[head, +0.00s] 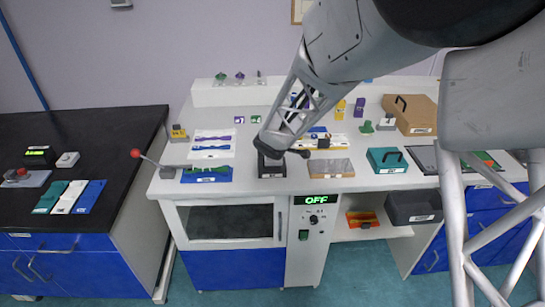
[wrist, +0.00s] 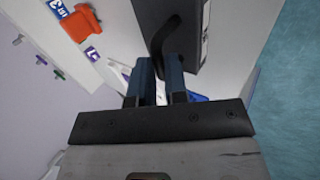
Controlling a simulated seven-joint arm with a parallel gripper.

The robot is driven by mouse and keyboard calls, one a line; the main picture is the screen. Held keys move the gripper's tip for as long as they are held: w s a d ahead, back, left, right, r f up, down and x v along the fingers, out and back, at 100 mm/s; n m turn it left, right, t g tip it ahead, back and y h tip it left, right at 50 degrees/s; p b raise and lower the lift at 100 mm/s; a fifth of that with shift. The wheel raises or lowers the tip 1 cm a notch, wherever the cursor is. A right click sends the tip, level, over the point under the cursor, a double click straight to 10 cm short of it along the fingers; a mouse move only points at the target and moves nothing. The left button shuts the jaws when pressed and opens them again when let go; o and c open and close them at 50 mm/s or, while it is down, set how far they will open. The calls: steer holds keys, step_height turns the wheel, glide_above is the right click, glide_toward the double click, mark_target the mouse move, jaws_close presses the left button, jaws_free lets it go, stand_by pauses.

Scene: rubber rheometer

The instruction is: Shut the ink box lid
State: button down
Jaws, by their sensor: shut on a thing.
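A small black box (head: 271,168), which I take as the ink box, stands on the white bench in front of my arm, with a white label on its front. In the wrist view its dark body (wrist: 193,22) is at the top, with a pale label along its right side. A curved black handle (wrist: 163,36) runs from it down between my fingers. My gripper (wrist: 163,68) is shut on this handle. In the head view my gripper (head: 283,147) is at the top of the box and hides much of it. I cannot tell the lid's angle.
A grey-brown tray (head: 330,168) lies close right of the black box. A red-knobbed lever (head: 137,154) and blue mat (head: 206,174) are left.

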steer(key=c, duration=1.2)
jaws_free()
steer(key=shift+o, duration=0.2)
steer(key=v, duration=0.7)
steer(key=shift+s+r, duration=0.25)
steer(key=shift+r, duration=0.1)
